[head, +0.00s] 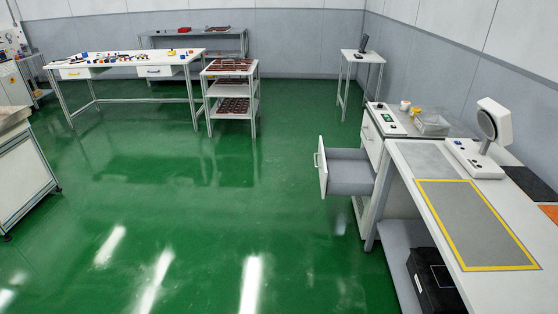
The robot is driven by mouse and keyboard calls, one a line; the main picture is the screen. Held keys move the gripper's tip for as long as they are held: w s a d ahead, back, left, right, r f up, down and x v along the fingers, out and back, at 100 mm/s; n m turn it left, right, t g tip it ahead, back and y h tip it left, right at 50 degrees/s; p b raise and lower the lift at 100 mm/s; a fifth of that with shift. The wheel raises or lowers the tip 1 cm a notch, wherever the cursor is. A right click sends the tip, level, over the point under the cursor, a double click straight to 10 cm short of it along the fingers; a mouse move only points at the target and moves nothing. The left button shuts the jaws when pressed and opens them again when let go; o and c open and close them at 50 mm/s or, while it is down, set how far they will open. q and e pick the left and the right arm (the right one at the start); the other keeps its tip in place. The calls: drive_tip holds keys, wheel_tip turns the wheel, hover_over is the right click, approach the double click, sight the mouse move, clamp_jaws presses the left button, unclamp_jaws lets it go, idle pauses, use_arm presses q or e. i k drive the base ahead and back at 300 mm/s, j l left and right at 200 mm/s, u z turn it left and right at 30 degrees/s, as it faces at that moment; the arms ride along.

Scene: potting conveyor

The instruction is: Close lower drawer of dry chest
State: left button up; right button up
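The dry chest (370,138) is a white cabinet at the right, beside the far end of the white workbench. Its lower drawer (350,178) is pulled well out to the left. The drawer has a white front panel (323,170) with a handle (316,162), and its grey interior looks empty. The upper drawer front (370,138) above it is flush with the chest. Neither of my grippers shows in the head view.
The workbench (410,200) at right carries a scale-like device (478,150) and a yellow-framed grey mat (475,225). A black box (435,283) sits on its lower shelf. Several tables and a tray rack (230,95) stand at the back. Green floor (220,220) left of the drawer is clear.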

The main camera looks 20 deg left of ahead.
sight(343, 172)
drive_tip(key=i+j+u, duration=0.25)
drive_tip(key=i+j, duration=0.85)
drive_tip(key=i+j+z, duration=0.1)
drive_tip(key=i, duration=0.3)
drive_tip(key=i+j+z, duration=0.1)
drive_tip(key=i, duration=0.25)
